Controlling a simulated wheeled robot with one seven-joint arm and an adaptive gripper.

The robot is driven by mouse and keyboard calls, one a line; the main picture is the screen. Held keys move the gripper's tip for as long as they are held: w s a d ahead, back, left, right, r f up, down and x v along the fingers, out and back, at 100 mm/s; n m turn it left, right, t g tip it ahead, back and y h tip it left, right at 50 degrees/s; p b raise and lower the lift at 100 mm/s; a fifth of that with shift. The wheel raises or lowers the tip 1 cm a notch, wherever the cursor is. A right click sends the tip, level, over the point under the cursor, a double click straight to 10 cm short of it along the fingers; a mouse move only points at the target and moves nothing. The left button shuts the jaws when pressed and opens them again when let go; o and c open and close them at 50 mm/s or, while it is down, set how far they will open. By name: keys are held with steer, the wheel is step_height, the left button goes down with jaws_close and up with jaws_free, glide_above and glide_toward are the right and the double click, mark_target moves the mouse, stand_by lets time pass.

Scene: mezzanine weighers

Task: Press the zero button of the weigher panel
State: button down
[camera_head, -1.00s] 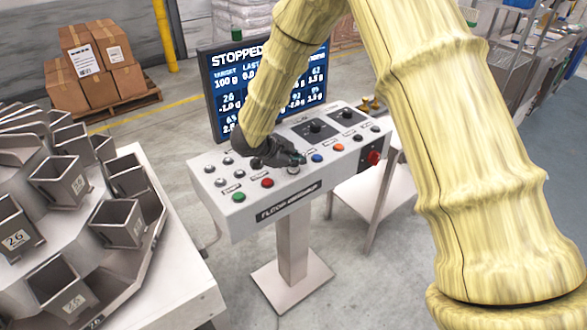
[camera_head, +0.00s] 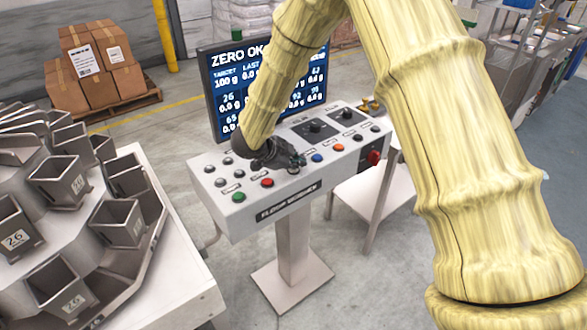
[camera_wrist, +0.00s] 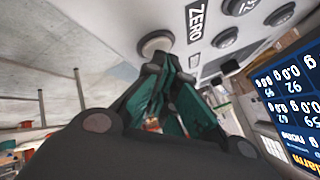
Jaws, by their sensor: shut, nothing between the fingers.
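The weigher panel (camera_head: 232,215) is a pale sloped box on a post, with rows of coloured buttons. The zero button (camera_wrist: 156,42) is a pale round button beside a black ZERO label (camera_wrist: 194,24) in the wrist view. In the head view it is mostly hidden by my gripper (camera_head: 296,161). My gripper is shut and empty, with its fingertips at the zero button; I cannot tell whether they touch it. The screen (camera_head: 226,86) behind the panel reads "ZERO OK" and shows 0.0 g values.
A red button (camera_head: 267,183) and a blue button (camera_head: 316,158) sit close on either side. A red knob (camera_head: 374,158) is at the panel's right end. The multihead weigher with metal buckets (camera_head: 120,222) stands at left. Cartons (camera_head: 85,70) are stacked behind.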

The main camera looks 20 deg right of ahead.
mark_target(296, 171)
steer(key=shift+r+p, duration=0.75)
steer(key=shift+r, duration=0.1)
steer(key=shift+r, duration=0.1)
step_height(296, 171, up, 5)
steer(key=p, duration=0.3)
steer(key=shift+p, duration=0.4)
stand_by(0.7)
